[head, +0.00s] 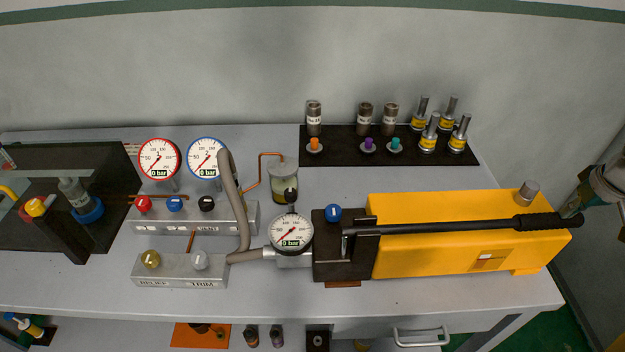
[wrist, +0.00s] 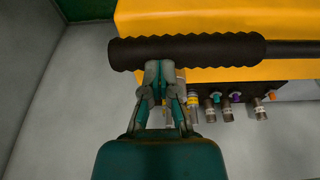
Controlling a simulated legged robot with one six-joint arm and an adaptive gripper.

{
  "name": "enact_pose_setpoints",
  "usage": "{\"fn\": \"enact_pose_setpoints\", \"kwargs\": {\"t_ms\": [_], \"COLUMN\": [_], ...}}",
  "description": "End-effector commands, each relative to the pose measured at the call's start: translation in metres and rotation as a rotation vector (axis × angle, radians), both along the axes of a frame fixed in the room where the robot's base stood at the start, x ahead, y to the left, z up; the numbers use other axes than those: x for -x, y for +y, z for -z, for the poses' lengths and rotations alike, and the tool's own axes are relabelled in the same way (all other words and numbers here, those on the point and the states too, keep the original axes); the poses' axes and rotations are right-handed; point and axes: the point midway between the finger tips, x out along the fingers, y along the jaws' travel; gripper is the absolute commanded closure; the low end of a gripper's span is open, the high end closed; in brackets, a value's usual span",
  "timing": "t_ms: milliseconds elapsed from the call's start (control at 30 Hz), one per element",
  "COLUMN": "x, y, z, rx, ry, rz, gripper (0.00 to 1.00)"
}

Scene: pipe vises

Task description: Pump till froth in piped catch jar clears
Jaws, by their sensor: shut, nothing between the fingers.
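The catch jar (head: 284,185) is a small clear jar behind the pump gauge, with a copper pipe (head: 262,162) running into it. It holds murky greenish liquid; whether froth lies on top is too small to tell. The yellow hand pump (head: 450,250) lies at the right, with a long black lever (head: 440,226) along its top. The ribbed lever grip (wrist: 185,50) crosses the wrist view. My gripper (wrist: 159,72) is shut and empty, its fingertips at the grip's lower edge in that view; I cannot tell if they touch it.
The pump gauge (head: 291,232), red gauge (head: 159,158) and blue gauge (head: 206,157) read 0 bar. A valve manifold (head: 240,218) and relief/trim block (head: 180,270) stand left. A black mat (head: 350,157) with fittings lies behind. The bench's front strip is clear.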

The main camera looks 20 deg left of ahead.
Motion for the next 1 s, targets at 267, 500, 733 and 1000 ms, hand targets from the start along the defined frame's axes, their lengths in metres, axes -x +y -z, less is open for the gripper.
{"fn": "enact_pose_setpoints", "kwargs": {"t_ms": [267,500,733,1000], "x": [0.001,0.002,0.003,0.007], "y": [0.004,0.006,0.011,0.020], "z": [-0.041,-0.068,-0.085,-0.121], "rx": [0.003,0.003,0.004,0.003], "ry": [-0.005,-0.007,-0.008,-0.009], "rz": [-0.001,-0.001,0.000,0.000], "gripper": [1.00,1.00,1.00,1.00]}}
